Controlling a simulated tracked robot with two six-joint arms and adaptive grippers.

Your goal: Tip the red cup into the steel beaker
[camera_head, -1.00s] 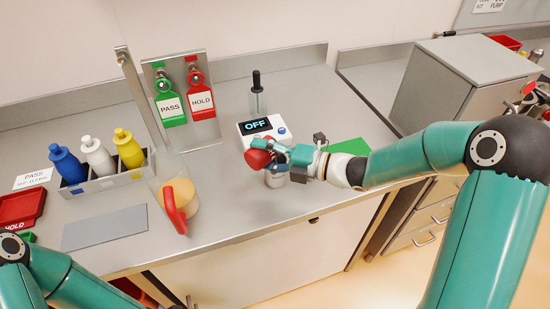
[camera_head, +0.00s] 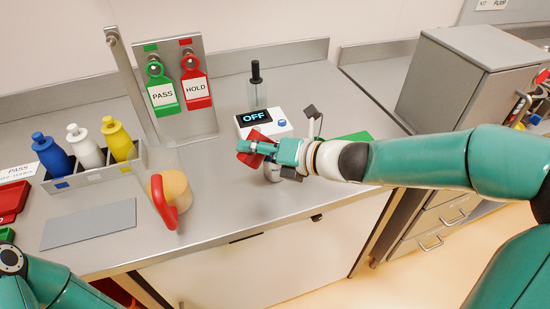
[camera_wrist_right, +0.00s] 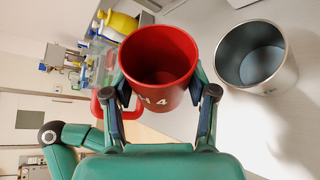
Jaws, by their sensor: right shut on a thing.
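The red cup (camera_head: 258,136) is gripped in my right gripper (camera_head: 257,147), its fingers on either side of the wall. In the head view the cup looks tilted, above and slightly left of the steel beaker (camera_head: 273,175). In the right wrist view the cup (camera_wrist_right: 158,55) opens towards the camera, between the fingers (camera_wrist_right: 158,88), and I see no powder inside it. The beaker (camera_wrist_right: 257,55) stands right of it there, apart in the picture, with a bare-looking grey inside. In the head view my gripper hides most of the beaker. My left gripper is out of view.
A display unit reading OFF (camera_head: 263,124) stands just behind the beaker. A jug with a red handle (camera_head: 163,200) is left of it. A rack (camera_head: 100,176) holds blue, white and yellow bottles.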

